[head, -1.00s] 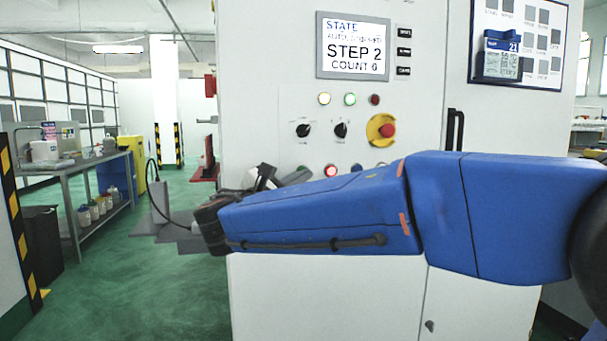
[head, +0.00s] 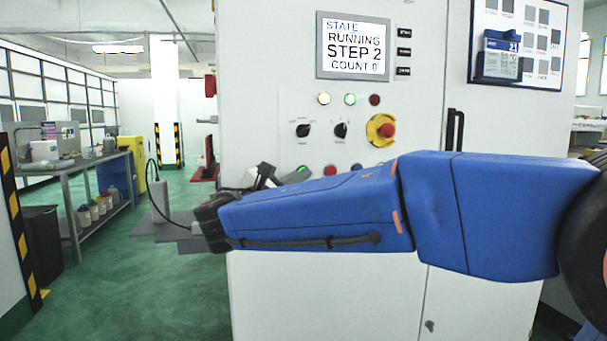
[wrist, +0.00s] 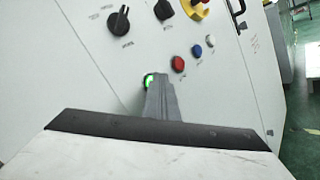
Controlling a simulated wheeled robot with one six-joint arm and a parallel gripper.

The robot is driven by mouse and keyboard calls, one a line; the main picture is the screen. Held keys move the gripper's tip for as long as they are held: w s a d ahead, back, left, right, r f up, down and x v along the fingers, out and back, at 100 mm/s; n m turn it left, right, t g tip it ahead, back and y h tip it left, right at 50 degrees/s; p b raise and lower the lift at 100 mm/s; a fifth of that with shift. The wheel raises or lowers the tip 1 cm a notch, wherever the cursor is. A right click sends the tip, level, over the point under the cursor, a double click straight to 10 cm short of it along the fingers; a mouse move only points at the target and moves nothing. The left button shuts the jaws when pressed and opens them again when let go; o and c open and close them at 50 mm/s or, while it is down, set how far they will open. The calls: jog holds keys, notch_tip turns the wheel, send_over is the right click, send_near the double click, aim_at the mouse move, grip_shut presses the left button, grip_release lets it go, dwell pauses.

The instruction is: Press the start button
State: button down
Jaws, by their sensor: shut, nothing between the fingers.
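The start button is the green one in the lower row of the cabinet panel. It glows green in the wrist view (wrist: 149,81), partly hidden by my gripper (wrist: 158,82). The shut fingertips are at the button and overlap its right side; whether they still touch it I cannot tell. In the head view the green button (head: 303,169) shows just above my blue arm, with my gripper (head: 285,176) mostly hidden behind the arm. The display (head: 353,46) reads RUNNING, STEP 2, COUNT 0.
A red button (wrist: 178,64), a blue button (wrist: 197,50) and a white button (wrist: 211,41) sit beside the green one. Black rotary knobs (head: 303,130) and a red emergency stop (head: 388,130) on yellow are above. A black door handle (head: 455,130) is at right.

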jog(key=shift+s, duration=0.2)
jog(key=shift+s+d, duration=0.25)
jog(key=shift+s, duration=0.4)
jog(key=s, duration=0.2)
jog(key=s+d, duration=0.1)
jog(key=s, duration=0.1)
jog(key=shift+s+d, duration=0.15)
jog(key=shift+s, duration=0.25)
jog(key=shift+d, duration=0.1)
dwell(0.6)
